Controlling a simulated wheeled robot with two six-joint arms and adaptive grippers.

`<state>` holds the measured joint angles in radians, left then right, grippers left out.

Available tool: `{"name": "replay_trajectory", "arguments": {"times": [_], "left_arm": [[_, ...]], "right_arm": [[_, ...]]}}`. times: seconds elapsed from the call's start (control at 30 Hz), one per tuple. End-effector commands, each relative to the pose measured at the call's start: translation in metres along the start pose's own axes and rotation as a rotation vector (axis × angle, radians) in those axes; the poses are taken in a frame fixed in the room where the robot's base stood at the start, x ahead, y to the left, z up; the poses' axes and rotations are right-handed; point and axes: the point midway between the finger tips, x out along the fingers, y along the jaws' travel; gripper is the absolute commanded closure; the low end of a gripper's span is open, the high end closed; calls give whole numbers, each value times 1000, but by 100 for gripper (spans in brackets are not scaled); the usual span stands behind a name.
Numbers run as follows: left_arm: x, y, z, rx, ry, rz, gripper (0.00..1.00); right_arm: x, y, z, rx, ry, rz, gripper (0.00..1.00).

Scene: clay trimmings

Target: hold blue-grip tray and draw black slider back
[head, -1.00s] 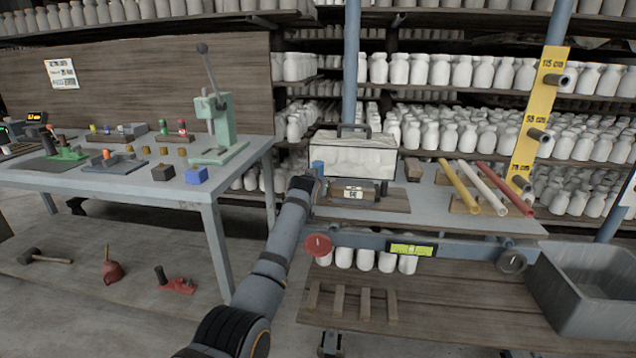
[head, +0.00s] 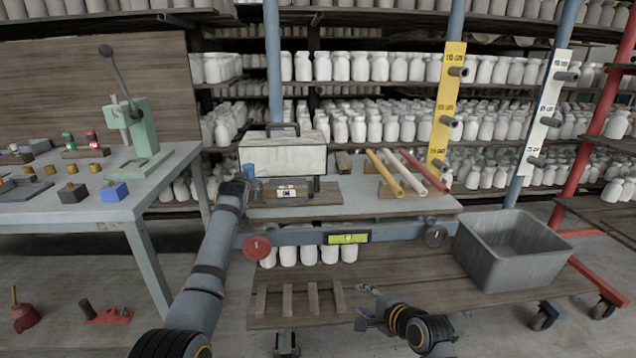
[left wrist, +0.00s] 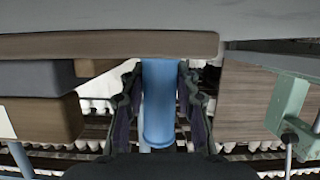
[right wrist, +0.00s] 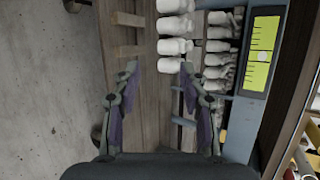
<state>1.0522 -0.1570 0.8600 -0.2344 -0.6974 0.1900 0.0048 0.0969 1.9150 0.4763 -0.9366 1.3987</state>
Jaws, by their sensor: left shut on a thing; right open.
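The blue grip (head: 250,170) stands at the left end of a wooden tray (head: 325,199) on the grey bench. My left gripper (head: 243,180) is at this grip. In the left wrist view its two fingers close on the blue grip (left wrist: 158,105) from both sides. A dark block (head: 298,182) with a white label in front sits on the tray; I cannot clearly make out which dark part is the slider. My right gripper (head: 368,308) is open and empty, low in front of the bench's lower shelf. Its spread fingers show in the right wrist view (right wrist: 156,85).
A green level (head: 349,238) is on the bench's front rail. A grey bin (head: 512,250) stands right. A slatted rack (head: 300,298) lies on the lower shelf.

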Motion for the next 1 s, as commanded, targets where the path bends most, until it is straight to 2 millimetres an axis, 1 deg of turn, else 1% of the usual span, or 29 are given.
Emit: {"name": "replay_trajectory", "arguments": {"times": [0.03,0.07,0.1,0.17,0.2,0.27,0.3,0.4,0.53,0.77,0.87,1.0], "left_arm": [[1,0,4,-3,-8,1,100],[1,0,4,-3,-8,1,100],[1,0,4,-3,-8,1,100],[1,0,4,-3,-8,1,100],[1,0,4,-3,-9,1,100],[1,1,5,-3,-9,1,100],[1,1,5,-3,-9,1,100],[1,1,5,-3,-9,1,100],[1,1,5,-3,-9,1,100],[1,1,5,-3,-10,1,100],[1,1,5,-3,-10,1,100],[1,1,5,-3,-10,1,100]], "right_arm": [[6,-42,0,143,-24,-89,57],[8,-66,1,245,-47,-141,57],[9,-98,2,378,-84,-206,57],[7,-143,3,566,-151,-291,57],[4,-171,4,682,-200,-340,57],[-1,-208,4,836,-275,-399,57],[-1,-224,9,935,-326,-403,57],[6,-247,30,1135,-429,-339,57],[8,-262,43,1260,-493,-291,57],[13,-266,46,1285,-504,-280,57],[26,-273,49,1286,-504,-279,57],[53,-288,56,1284,-503,-279,57]]}}
